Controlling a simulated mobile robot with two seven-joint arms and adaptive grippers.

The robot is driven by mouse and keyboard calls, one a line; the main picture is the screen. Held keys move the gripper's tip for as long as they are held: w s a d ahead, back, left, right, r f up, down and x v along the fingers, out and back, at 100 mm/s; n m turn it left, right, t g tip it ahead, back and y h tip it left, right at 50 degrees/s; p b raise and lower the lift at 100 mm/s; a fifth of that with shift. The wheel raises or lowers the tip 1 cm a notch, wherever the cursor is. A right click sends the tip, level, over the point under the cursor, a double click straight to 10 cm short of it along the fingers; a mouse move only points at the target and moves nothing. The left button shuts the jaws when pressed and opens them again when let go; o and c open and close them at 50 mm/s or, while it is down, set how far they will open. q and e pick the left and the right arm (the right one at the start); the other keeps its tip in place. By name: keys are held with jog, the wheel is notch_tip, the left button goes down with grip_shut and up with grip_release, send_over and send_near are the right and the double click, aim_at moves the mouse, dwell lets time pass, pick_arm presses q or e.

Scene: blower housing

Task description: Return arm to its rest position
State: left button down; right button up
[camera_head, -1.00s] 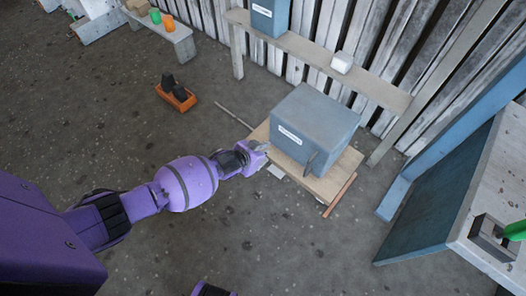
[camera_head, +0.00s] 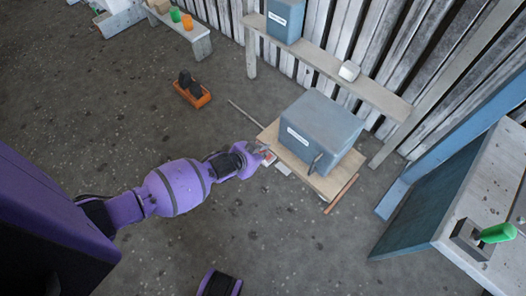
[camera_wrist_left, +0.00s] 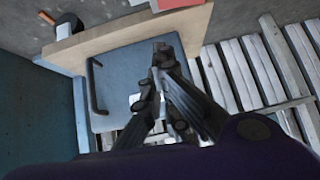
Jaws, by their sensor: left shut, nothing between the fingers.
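My left gripper (camera_head: 266,156) is at the left edge of the wooden board that carries the blue-grey box, apart from the box in the head view. In the left wrist view the left gripper (camera_wrist_left: 163,50) has its fingers together with nothing between them. The box (camera_head: 320,130) has a white label and a dark handle on its front; it also shows in the left wrist view (camera_wrist_left: 118,75), behind the fingers. My left arm reaches out from the left. A purple part of my other arm (camera_head: 219,284) shows at the bottom edge; its gripper is out of view.
The wooden board (camera_head: 322,187) lies under the box, with a thin rod (camera_head: 245,114) beside it. A bench (camera_head: 335,65) stands behind it along the slatted fence. An orange tray (camera_head: 192,95) with dark items lies on the floor. A blue-sided table (camera_head: 440,190) stands right. Floor in front is clear.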

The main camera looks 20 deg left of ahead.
dwell(0.3)
